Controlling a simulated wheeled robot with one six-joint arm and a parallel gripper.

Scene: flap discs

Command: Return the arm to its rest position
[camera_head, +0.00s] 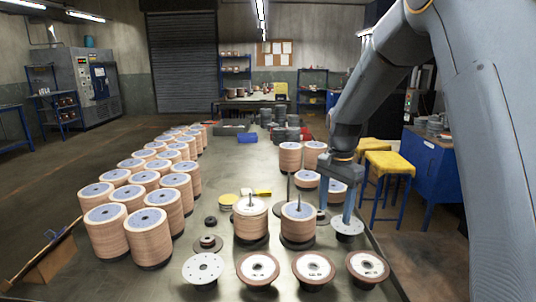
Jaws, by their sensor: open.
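My arm comes in from the upper right and reaches down to the right side of the table (330,285). My gripper (336,218) points down with its two blue-grey fingers apart. One finger comes down at a pale round disc (348,228) on a dark base; I cannot tell whether they touch. The other finger is close to the disc stack on a spindle (298,222). Nothing shows held between the fingers.
Tall disc stacks (126,235) fill the table's left side. Another spindle stack (250,220) stands mid-table, with single discs (257,268) along the front. More stacks (290,158) stand behind my gripper. Yellow stools (388,163) and a blue cabinet (433,165) stand right.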

